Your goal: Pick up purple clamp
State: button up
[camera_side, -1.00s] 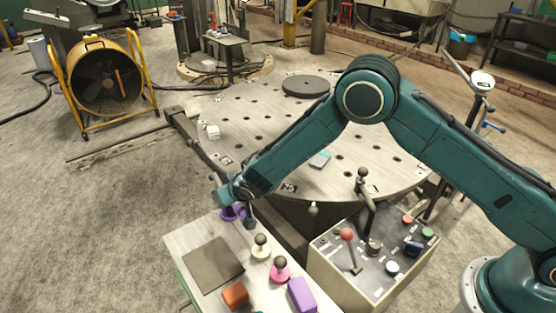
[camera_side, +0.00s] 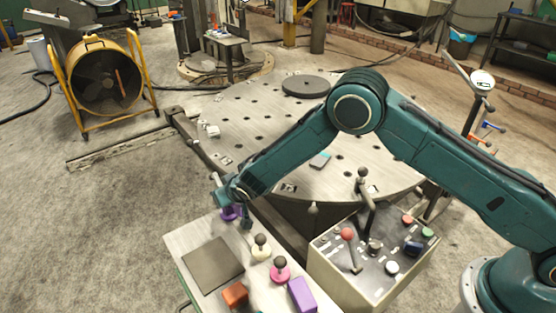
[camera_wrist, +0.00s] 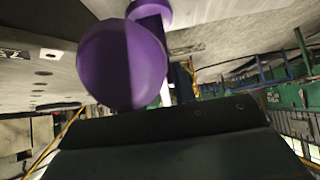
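The purple clamp (camera_side: 229,213) is at the far end of the pale work table, partly covered by my gripper (camera_side: 240,208) in the side view. In the wrist view its rounded purple knob (camera_wrist: 122,64) fills the upper left-centre, very close to the camera, with a purple stem and disc above and to the right. A dark finger of my gripper comes down just right of the clamp in the side view. The fingertips do not show clearly, so I cannot tell whether they touch the clamp.
On the work table (camera_side: 190,240) are a grey pad (camera_side: 213,264), a cream knob (camera_side: 261,247), a pink knob (camera_side: 280,270), an orange block (camera_side: 235,294) and a purple block (camera_side: 301,294). A control box (camera_side: 360,263) with levers stands at right. A large round perforated plate (camera_side: 260,115) lies behind.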

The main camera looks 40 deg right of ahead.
jog(key=c, duration=0.3)
jog(key=shift+r, duration=0.1)
jog(key=shift+c, duration=0.3)
notch_tip(320, 180, up, 20)
jog(key=shift+r, duration=0.1)
dwell(0.3)
dwell(0.6)
